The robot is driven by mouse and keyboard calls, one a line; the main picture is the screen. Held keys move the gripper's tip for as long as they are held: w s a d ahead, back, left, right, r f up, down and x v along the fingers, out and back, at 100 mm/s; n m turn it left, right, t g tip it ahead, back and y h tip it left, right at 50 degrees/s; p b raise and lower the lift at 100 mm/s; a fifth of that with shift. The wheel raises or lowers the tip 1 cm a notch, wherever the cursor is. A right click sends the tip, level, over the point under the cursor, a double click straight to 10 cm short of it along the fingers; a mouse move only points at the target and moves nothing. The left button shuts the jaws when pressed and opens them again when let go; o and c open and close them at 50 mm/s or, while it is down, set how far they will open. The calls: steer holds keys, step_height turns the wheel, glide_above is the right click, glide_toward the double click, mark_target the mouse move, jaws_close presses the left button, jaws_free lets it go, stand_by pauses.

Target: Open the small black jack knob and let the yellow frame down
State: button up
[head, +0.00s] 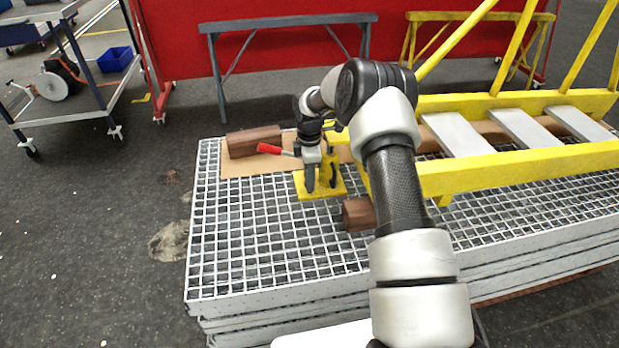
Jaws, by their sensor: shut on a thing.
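The yellow frame (520,174) lies across the right side of the grating, with grey crosspieces between its rails. A yellow jack with a flat base plate (308,194) and a red lever (269,149) stands at the frame's left end. My gripper (321,183) points down at the jack, low over its base plate, and is shut on the small black knob. The fingers and wrist hide the knob itself and much of the jack body.
White grating panels (240,270) are stacked as the work surface. Brown wooden blocks lie left of the jack (254,141) and in front of it (358,214). Cardboard lies under the jack area. Grey and yellow trestles stand behind. The front left grating is clear.

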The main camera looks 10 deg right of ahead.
steer(key=shift+n, duration=1.8)
steer(key=o, duration=1.1)
steer(key=shift+c, duration=0.2)
step_height(320, 180, up, 17)
steer(key=p, duration=0.4)
steer(key=shift+r, duration=0.2)
